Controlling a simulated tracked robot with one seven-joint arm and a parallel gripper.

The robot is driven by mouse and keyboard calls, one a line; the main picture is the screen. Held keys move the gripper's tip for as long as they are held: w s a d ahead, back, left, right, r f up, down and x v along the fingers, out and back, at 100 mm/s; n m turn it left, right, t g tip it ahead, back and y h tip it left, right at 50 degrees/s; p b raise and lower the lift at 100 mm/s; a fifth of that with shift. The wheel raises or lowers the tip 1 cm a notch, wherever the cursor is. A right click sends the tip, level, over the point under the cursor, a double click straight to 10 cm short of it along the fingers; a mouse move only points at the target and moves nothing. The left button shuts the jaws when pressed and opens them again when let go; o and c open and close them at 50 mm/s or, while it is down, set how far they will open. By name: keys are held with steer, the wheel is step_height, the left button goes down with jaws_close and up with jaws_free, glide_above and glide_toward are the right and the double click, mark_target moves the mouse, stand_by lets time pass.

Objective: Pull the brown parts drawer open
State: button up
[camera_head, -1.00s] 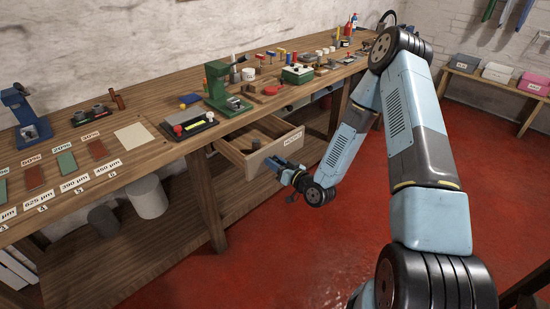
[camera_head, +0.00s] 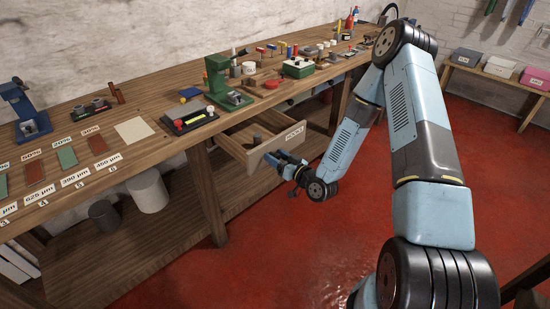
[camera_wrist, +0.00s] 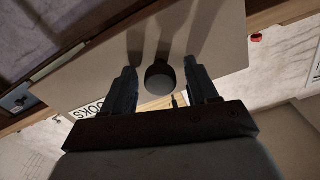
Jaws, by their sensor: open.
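The brown wooden parts drawer (camera_head: 232,146) stands pulled out from under the workbench in the head view. Its pale front (camera_head: 262,152) has a label that seems to read HOOKS, and a dark round thing lies inside. My gripper (camera_head: 272,158) is at the drawer front, below the label. In the wrist view the pale drawer front (camera_wrist: 215,45) lies ahead, with a dark round knob (camera_wrist: 160,78) between my two fingers. The fingers are apart, one on each side of the knob, with gaps showing. The knob is hidden by my gripper in the head view.
The workbench (camera_head: 150,100) carries a green press (camera_head: 217,80), a blue press (camera_head: 30,115), sample plates and small parts. A bench leg (camera_head: 207,195) stands left of the drawer. Grey cylinders (camera_head: 148,190) sit on the lower shelf. Red floor (camera_head: 280,250) is clear in front.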

steer(key=v, duration=1.3)
steer(key=shift+s+d, duration=0.25)
steer(key=shift+d, duration=0.1)
steer(key=w+d+r+n+g+h, duration=0.3)
steer(key=w+d+r+g+h, duration=0.1)
steer(key=w+d+r+h, duration=0.25)
steer(key=s+d+r+m+h, duration=0.1)
steer(key=d+r+h, duration=0.15)
steer(key=r, duration=0.45)
steer(key=s+d+r+m+h, duration=0.1)
steer(key=d+r+h, duration=0.15)
steer(key=r, duration=0.55)
steer(key=s+d+r+m+g+h, duration=0.2)
steer(key=s+d+r+m, duration=0.15)
steer(key=s+r, duration=0.7)
steer(key=s+a+r+m, duration=0.1)
steer(key=s+r, duration=0.2)
steer(key=s, duration=0.4)
steer(key=s+a+r+m+g+y, duration=0.1)
steer(key=s+r, duration=0.3)
steer(key=s, duration=0.4)
steer(key=shift+s+a+m+g, duration=0.2)
steer(key=shift+a+m+g, duration=0.1)
steer(key=shift+m, duration=0.25)
